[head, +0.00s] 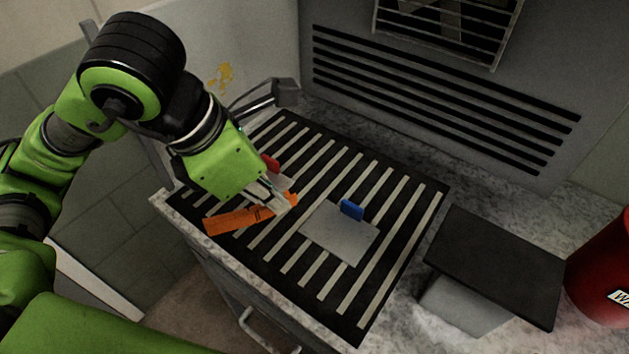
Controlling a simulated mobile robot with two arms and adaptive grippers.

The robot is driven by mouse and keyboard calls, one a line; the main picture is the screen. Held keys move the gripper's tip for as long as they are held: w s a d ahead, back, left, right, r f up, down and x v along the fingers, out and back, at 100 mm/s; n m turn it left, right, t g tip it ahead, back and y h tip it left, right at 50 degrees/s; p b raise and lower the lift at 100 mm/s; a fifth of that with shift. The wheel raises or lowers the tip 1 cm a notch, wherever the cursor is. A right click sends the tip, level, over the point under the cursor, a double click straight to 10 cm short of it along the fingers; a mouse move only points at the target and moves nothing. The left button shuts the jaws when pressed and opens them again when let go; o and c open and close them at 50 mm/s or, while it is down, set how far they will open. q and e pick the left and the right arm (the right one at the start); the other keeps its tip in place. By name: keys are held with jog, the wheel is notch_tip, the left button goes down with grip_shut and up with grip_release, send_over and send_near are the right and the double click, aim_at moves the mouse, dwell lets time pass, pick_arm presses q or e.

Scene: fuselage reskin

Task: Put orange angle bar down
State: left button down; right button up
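The orange angle bar (240,219) lies low over the black-and-grey striped surface (345,298), near its left front edge. My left gripper (283,199) is at the bar's right end, with its fingers pointing down to the right. The fingers are small and partly covered by the green gripper body, so I cannot tell whether they are closed on the bar. I also cannot tell whether the bar touches the surface. My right gripper is not in view.
A grey plate with a blue block (351,209) lies right of the bar. A red piece (270,163) shows behind my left gripper. A black-topped box (495,262) and a red cylinder (603,270) stand at the right. A slotted vent wall (440,95) rises behind.

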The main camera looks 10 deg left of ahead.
pick_arm(q)
jog(key=w+d+f+p, duration=0.1)
jog(key=w+f, duration=0.1)
jog(key=w, duration=0.2)
jog(key=w+d+f+p, duration=0.1)
jog(key=w+f, duration=0.2)
jog(key=w+d+f+p, duration=0.1)
jog(key=w+f, duration=0.2)
jog(key=w, duration=0.1)
jog(key=shift+w, duration=0.35)
jog(key=shift+w+d+f, duration=0.1)
jog(key=shift+w+f, duration=0.3)
jog(key=shift+f, duration=0.05)
jog(key=p+x, duration=0.2)
jog(key=x, duration=0.1)
jog(key=shift+s+a+f, duration=0.1)
jog(key=shift+a+f, duration=0.1)
jog(key=shift+a, duration=0.1)
jog(key=shift+f, duration=0.3)
